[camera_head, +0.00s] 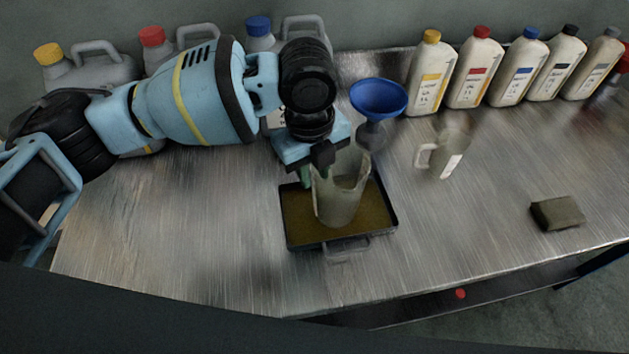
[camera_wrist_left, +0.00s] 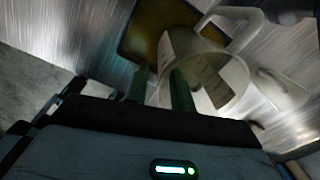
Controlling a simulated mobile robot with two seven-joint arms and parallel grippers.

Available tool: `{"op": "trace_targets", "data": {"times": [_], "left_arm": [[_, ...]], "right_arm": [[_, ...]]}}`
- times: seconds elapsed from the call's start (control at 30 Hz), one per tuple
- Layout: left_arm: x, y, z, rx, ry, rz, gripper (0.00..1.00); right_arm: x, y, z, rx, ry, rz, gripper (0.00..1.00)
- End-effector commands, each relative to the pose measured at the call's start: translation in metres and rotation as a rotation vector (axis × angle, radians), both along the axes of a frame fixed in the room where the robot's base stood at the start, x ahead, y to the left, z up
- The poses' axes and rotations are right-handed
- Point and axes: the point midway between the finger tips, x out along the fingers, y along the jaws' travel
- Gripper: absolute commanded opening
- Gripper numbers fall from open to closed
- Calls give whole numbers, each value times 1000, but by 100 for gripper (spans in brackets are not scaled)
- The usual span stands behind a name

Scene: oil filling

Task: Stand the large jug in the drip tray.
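The large jug (camera_head: 341,192), clear and greyish, stands upright or nearly so within the outline of the drip tray (camera_head: 292,232), a dark-rimmed shallow pan with a brownish floor. Its base appears to rest on that floor. My left gripper (camera_head: 314,172) is at the jug's rim on the far left side. In the left wrist view its two green fingers (camera_wrist_left: 160,88) are spread apart, with the jug's wall (camera_wrist_left: 222,72) beside and partly behind the right finger. The jug's handle (camera_wrist_left: 238,14) shows there too. My right gripper is not in view.
A blue funnel (camera_head: 379,97) stands just behind the tray. A smaller jug (camera_head: 445,152) is to its right. Several oil bottles (camera_head: 473,70) line the back right, and grey canisters (camera_head: 95,70) the back left. A dark block (camera_head: 557,212) lies right. The front left table is clear.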

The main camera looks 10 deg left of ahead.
Motion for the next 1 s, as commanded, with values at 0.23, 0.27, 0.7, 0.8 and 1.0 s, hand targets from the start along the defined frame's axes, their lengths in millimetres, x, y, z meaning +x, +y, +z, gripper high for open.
{"op": "trace_targets", "data": {"times": [0.23, 0.27, 0.7, 0.8, 1.0], "left_arm": [[-2, 1, 50, -2, -3, -2, 24], [-2, 1, 54, -2, -3, -1, 24], [-3, 3, 74, 0, 2, -1, 24], [-3, 2, 74, 0, 2, -1, 24], [-3, 2, 74, -1, 1, -1, 24]], "right_arm": [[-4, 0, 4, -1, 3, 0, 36], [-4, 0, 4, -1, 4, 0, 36], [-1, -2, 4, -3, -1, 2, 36], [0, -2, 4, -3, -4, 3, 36], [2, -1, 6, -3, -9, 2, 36]]}}
